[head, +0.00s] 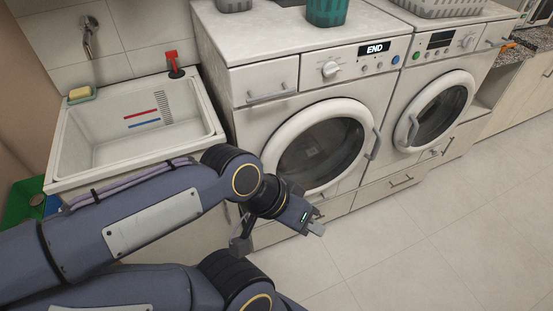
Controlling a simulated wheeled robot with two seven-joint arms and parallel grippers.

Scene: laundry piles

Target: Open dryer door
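Two white front-loading machines stand side by side: the left machine (262,75) shows "END" on its display, and the right machine (440,58) has a dark display. I cannot tell which is the dryer. The left machine's round door (318,147) looks closed, with a grey handle (374,143) on its right edge. The right machine's round door (436,110) looks closed, with its handle (412,130) on the left edge. My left gripper (278,235) is open and empty, in front of the left machine below its door, apart from both handles. My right gripper is out of view.
A sink (135,150) with a red-handled plunger (174,62) stands left of the machines. A teal basket (326,12) and a grey basket (445,8) sit on top. Drawers (400,181) are below the doors. The tiled floor (440,240) at right is clear.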

